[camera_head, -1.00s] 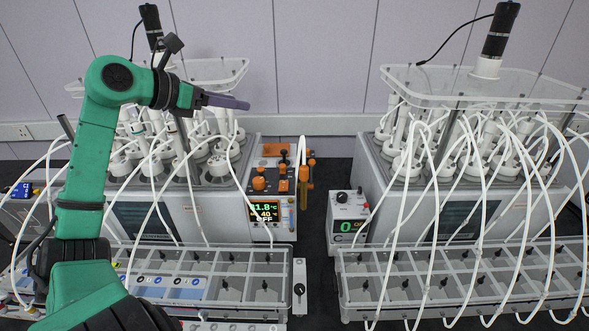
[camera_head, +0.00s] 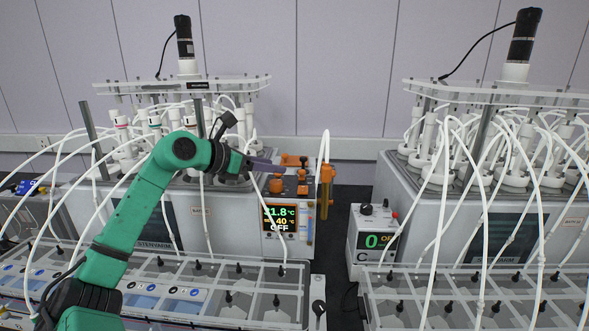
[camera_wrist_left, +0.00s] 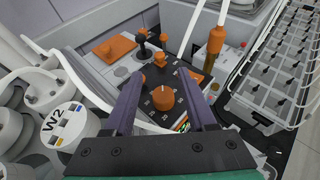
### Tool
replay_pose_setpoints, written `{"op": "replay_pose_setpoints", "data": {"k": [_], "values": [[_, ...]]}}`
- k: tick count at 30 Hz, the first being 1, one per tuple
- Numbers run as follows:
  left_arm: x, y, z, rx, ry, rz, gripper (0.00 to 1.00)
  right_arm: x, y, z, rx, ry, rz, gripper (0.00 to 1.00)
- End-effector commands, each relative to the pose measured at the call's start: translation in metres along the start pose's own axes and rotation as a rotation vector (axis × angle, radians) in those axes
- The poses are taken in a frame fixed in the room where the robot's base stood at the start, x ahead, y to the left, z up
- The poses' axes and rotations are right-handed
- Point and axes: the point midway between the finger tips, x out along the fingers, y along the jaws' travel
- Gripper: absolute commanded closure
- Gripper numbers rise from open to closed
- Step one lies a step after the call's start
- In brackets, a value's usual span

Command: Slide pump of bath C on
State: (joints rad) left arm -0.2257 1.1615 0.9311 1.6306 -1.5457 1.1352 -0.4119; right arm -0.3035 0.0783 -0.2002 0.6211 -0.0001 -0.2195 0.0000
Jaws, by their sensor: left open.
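The bath's control unit (camera_head: 288,222) stands at the right end of the left bath. Its display reads about 31.8 °C, 40 and OFF. Orange knobs (camera_head: 276,185) sit on its top. In the left wrist view, an orange dial knob (camera_wrist_left: 163,97) on a black numbered plate lies between the fingers, with smaller orange and black parts (camera_wrist_left: 142,48) beyond. I cannot tell which part is the pump slider. My left gripper (camera_head: 268,165) is open and empty, its purple fingers (camera_wrist_left: 165,80) above the unit. I cannot tell any contact. My right gripper is out of view.
A small box marked C (camera_head: 374,240) with a green 0 stands right of the unit, across a dark gap. White tubes arch over both baths, one close to the unit. A clear rack (camera_head: 250,283) lies in front. A W2 bottle cap (camera_wrist_left: 62,123) is left of the fingers.

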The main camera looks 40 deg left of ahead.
Motion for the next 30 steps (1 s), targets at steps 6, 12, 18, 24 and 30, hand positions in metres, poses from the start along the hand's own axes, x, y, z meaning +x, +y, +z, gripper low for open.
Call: {"op": "replay_pose_setpoints", "data": {"k": [6,12,18,24,30], "values": [[0.054,0.000,0.005,0.003,0.005,0.000,0.44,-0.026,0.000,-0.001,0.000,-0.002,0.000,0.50],[0.081,-0.001,0.005,0.001,-0.001,-0.003,0.44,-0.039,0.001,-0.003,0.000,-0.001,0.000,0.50],[0.089,0.001,0.001,0.000,0.000,0.002,0.44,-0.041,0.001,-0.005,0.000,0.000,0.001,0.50],[0.090,0.000,0.000,0.000,0.000,0.001,0.51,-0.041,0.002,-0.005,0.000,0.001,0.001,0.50],[0.089,0.000,0.000,0.000,0.000,0.001,1.00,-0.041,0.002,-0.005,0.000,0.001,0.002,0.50]]}}
